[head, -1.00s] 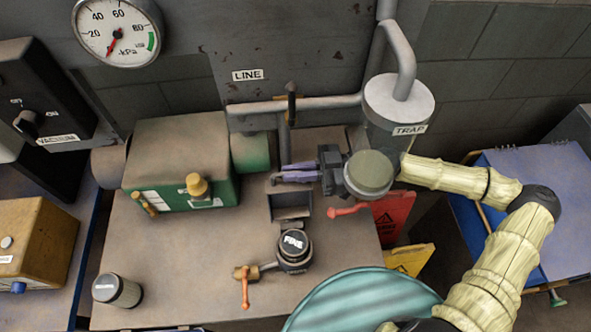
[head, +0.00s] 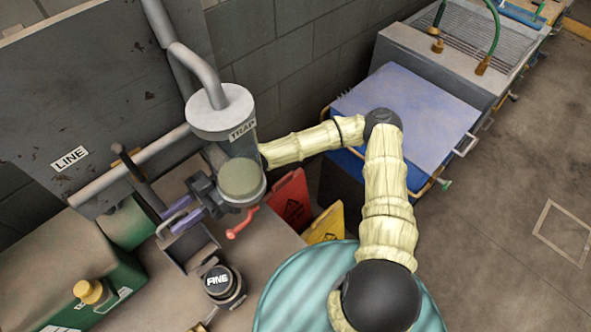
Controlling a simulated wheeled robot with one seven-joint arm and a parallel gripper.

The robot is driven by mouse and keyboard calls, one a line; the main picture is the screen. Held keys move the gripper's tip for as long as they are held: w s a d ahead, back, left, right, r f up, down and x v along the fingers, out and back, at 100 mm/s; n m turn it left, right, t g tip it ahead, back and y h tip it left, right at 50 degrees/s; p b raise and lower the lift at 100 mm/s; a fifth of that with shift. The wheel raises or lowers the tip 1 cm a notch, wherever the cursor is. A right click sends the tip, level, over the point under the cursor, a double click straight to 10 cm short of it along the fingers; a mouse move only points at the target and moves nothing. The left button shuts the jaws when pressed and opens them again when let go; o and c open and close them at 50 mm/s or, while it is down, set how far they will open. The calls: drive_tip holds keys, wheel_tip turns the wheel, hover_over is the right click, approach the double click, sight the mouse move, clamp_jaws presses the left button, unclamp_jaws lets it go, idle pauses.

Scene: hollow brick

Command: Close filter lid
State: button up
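A small grey box (head: 188,249) stands on the bench, and I take it for the filter housing. Its upper edge is partly behind my fingers, so I cannot tell how far its lid stands open. My gripper (head: 172,221) is above the box's back edge, with its purple fingers pointing left. The fingers look a little apart, with nothing clearly held between them. A pale bar shows by the fingertips; I cannot tell whether it belongs to the lid or touches them. A round black cap marked FINE (head: 218,281) sits in front of the box.
A dark-handled lever (head: 136,170) rises left of the fingers. Red (head: 291,200) and yellow (head: 325,224) signs stand right of the bench.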

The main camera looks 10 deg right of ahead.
drive_tip(key=shift+w+a+m+p, duration=0.25)
drive_tip(key=shift+w+m+p, duration=0.05)
drive_tip(key=shift+w+p, duration=0.05)
drive_tip(key=b+v, duration=0.5)
drive_tip(key=v, duration=1.3)
drive_tip(key=s+d+f+m+t+h+p, duration=0.2)
drive_tip(key=s+f+m+h, duration=0.5)
drive_tip(key=f+m+h, duration=0.15)
drive_tip(key=d+r+m+t+h+p, duration=0.1)
drive_tip(key=d+r+m+t+h, duration=0.2)
drive_tip(key=d, duration=0.4)
drive_tip(key=w+d+r+m+t+h+p, duration=0.1)
drive_tip(key=d+r+m+t+h, duration=0.2)
drive_tip(key=d+r+m+t, duration=0.2)
drive_tip(key=shift+d+r+m, duration=0.8)
drive_tip(key=shift+d+m, duration=0.2)
drive_tip(key=shift+m, duration=0.45)
